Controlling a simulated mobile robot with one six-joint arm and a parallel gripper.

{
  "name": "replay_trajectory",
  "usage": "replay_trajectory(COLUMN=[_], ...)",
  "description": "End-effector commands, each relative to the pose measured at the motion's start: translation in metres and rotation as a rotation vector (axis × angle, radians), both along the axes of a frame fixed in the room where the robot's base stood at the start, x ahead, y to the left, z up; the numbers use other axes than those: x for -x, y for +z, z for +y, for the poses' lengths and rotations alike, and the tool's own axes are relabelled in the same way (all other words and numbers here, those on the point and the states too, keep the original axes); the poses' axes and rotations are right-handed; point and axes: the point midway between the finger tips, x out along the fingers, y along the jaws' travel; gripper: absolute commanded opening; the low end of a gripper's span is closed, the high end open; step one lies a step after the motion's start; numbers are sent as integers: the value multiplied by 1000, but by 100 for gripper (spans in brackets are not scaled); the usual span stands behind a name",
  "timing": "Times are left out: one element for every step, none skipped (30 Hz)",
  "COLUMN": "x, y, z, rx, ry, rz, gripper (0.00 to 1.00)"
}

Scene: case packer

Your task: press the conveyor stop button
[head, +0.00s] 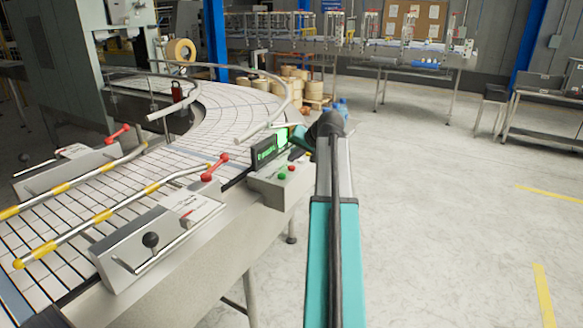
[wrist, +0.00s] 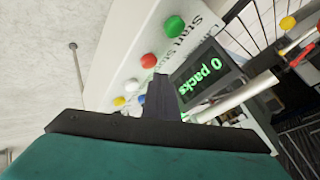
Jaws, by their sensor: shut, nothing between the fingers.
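The conveyor stop button is the red one (wrist: 149,60), beside the word "Stop" on a pale control box (wrist: 110,55). It also shows in the head view (head: 291,168) on the box (head: 278,189) at the conveyor's edge. The green button (wrist: 175,26) is beside the word "Start". My gripper (wrist: 160,80) is shut and empty. In the wrist view its dark tip appears just below the red button, with a visible gap between them in the picture. In the head view my arm hides most of the gripper. Whether the tip touches the box cannot be told.
A display (wrist: 207,75) reading "0 packs" stands close beside the gripper tip. White (wrist: 131,85), yellow (wrist: 119,100) and blue (wrist: 141,100) buttons or lamps are near the tip. Conveyor rails (head: 110,210) with red handles lie to the left. The floor (head: 450,200) at right is clear.

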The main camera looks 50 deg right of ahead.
Motion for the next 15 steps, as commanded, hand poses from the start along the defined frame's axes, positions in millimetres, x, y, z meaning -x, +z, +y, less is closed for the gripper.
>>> replay_trajectory(x=[0, 0, 0, 0, 0, 0, 0, 0, 0, 0, 0, 0, 0, 0, 0], y=[0, 0, 0, 0, 0, 0, 0, 0, -1, -1, -2, -3, -4, -5, -6], z=[0, 0, 0, 0, 0, 0, 0, 0, 0, 0, 0, 0, 0, 0, 0], rx=[0, 0, 0, 0, 0, 0, 0, 0, 0, 0, 0, 0, 0, 0, 0], ry=[0, 0, 0, 0, 0, 0, 0, 0, 0, 0, 0, 0, 0, 0, 0], rz=[0, 0, 0, 0, 0, 0, 0, 0, 0, 0, 0, 0, 0, 0, 0], gripper=[0, 0, 0, 0, 0, 0, 0, 0, 0, 0, 0, 0, 0, 0, 0])
